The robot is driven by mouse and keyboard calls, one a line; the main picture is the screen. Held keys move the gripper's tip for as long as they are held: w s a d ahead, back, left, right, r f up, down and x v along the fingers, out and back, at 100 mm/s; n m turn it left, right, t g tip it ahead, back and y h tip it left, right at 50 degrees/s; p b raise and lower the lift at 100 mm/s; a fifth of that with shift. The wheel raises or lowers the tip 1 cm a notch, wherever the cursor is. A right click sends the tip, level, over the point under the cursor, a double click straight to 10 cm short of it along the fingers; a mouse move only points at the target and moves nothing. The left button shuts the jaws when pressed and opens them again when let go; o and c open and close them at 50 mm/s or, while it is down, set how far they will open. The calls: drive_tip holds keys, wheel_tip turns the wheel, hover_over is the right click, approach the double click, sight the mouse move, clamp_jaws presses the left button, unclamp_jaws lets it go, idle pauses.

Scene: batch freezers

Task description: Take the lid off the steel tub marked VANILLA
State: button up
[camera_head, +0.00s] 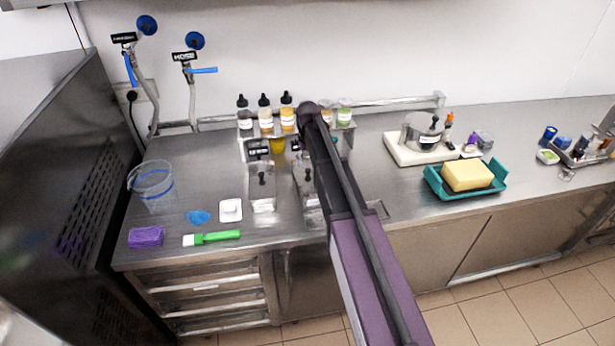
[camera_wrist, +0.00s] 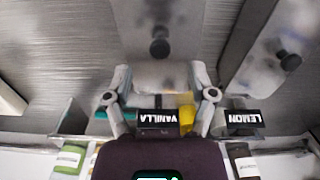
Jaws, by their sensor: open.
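The steel tub marked VANILLA has a flat lid (camera_wrist: 160,62) with a black knob (camera_wrist: 159,47), seen in the wrist view above the black VANILLA label (camera_wrist: 157,120). The label reads upside down there. My gripper (camera_wrist: 160,85) is open and empty, its two fingers spread either side of the tub's label end. The knob lies beyond the fingertips, not between them. In the head view the VANILLA lid (camera_head: 305,178) shows just left of my arm, partly covered by it. My gripper is hidden behind my arm there.
A similar tub, LEMON (camera_wrist: 245,118), sits beside it, its lid knob (camera_head: 262,179) left in the head view. Bottles (camera_head: 265,115) stand behind on a rack. A yellow cup (camera_head: 278,145) is near the labels. A teal tray (camera_head: 465,190) with a yellow block lies right.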

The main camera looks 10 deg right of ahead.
sight(308, 169)
drive_tip(key=shift+f+b, duration=2.25)
drive_tip(key=shift+f, duration=0.2)
clamp_jaws()
